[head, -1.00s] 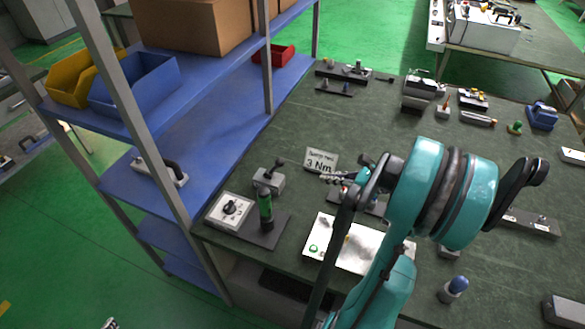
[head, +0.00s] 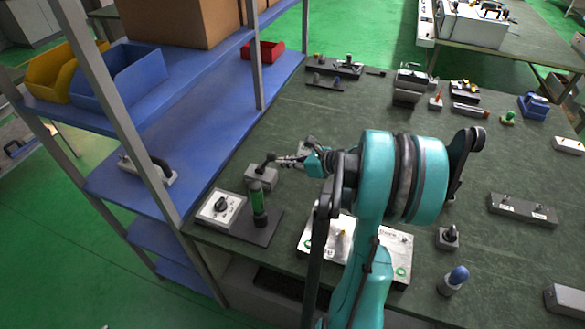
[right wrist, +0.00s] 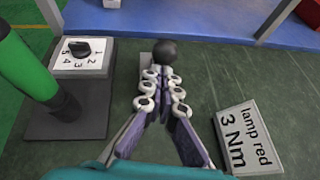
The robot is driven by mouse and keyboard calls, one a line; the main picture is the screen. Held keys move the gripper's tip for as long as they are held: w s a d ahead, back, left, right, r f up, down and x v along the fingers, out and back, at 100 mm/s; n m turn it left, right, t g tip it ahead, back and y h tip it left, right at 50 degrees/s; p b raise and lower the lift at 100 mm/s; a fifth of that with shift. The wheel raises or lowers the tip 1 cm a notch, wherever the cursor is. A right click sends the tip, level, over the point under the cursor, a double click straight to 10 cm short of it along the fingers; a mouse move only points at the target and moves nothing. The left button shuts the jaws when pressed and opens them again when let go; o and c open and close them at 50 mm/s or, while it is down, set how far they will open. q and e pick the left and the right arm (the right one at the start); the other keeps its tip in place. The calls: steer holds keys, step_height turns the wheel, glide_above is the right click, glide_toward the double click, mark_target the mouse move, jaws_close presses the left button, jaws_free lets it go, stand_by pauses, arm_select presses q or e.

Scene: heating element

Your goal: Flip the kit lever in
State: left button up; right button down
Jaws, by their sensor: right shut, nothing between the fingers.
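The lever is a black ball knob on a short stem on a small grey box (head: 260,177), standing on the green bench near the shelf. In the right wrist view the black knob (right wrist: 165,53) is just beyond the fingertips and hides most of its box. My right gripper (head: 281,160) is shut and empty, with its tips right at the knob; I cannot tell whether they touch it. The fingers also show in the right wrist view (right wrist: 163,78). My left gripper is not in view.
A white dial box (head: 218,210) and a green cylinder (head: 258,198) stand close in front of the lever. The blue shelf (head: 205,135) borders the bench on the left.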

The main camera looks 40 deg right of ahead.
mark_target(272, 158)
steer(key=shift+w, duration=0.1)
stand_by(0.3)
steer(key=shift+w+a+r+g+p, duration=0.2)
steer(key=shift+r+g+p, duration=0.2)
steer(key=shift+p, duration=0.3)
steer(key=shift+h, duration=0.3)
steer(key=shift+w+a+r+g+p, duration=0.15)
steer(key=shift+w+r+g+p, duration=0.25)
steer(key=shift+p, duration=0.5)
steer(key=w+r+g+p, duration=0.1)
steer(key=p, duration=0.1)
steer(key=w+a+r+g+h+p, duration=0.1)
steer(key=p, duration=0.1)
steer(key=shift+w+a+r+g, duration=0.1)
steer(key=shift+a+g, duration=0.05)
steer(key=shift+g, duration=0.25)
steer(key=w+a+g+h+p, duration=0.2)
steer(key=w+a+g+p, duration=0.1)
steer(key=w, duration=0.4)
steer(key=shift+w+a+n+g+h, duration=0.15)
steer(key=shift+a+n+g+h, duration=0.15)
steer(key=shift+g, duration=0.3)
